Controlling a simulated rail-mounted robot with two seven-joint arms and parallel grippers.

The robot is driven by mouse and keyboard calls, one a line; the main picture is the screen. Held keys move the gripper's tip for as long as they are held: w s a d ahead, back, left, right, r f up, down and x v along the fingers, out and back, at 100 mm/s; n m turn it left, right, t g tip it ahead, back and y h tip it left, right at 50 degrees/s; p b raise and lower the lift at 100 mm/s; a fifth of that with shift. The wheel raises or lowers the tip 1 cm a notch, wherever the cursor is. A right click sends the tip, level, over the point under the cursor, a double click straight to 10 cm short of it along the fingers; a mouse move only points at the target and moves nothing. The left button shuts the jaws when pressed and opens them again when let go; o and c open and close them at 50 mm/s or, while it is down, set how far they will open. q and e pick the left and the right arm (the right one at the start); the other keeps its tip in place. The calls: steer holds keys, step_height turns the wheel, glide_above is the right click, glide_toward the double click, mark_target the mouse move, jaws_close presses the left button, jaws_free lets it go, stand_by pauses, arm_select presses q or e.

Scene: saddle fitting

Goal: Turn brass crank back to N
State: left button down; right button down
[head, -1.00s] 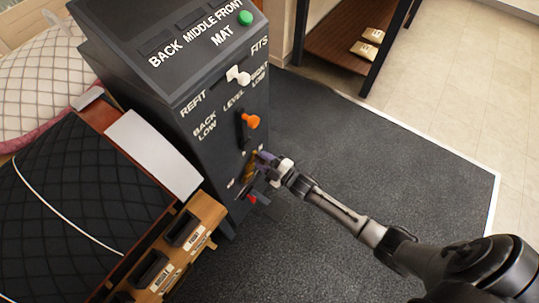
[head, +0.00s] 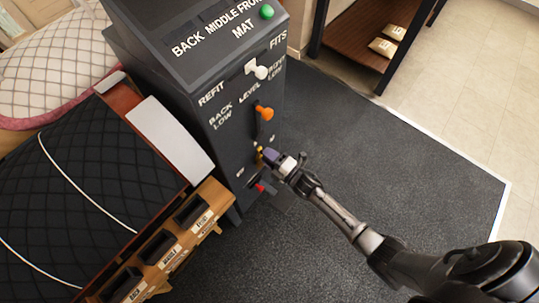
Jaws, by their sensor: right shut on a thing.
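The brass crank (head: 260,156) is on the front face of the dark cabinet (head: 195,120), below the orange-knobbed lever (head: 265,113). Only a small part of it shows beside my right gripper (head: 268,158). My left gripper is not in view.
A red-tipped lever (head: 261,187) sits just below the crank. A white-knobbed lever (head: 260,71) is above, and a green button (head: 267,12) is on top. A wooden rack with labelled slots (head: 170,245) stands at lower left. The dark floor mat (head: 390,150) is clear at right.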

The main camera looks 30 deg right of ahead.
stand_by(0.4)
steer(key=c, duration=0.8)
jaws_free()
steer(key=shift+p+v, duration=1.5)
steer(key=shift+v, duration=5.4)
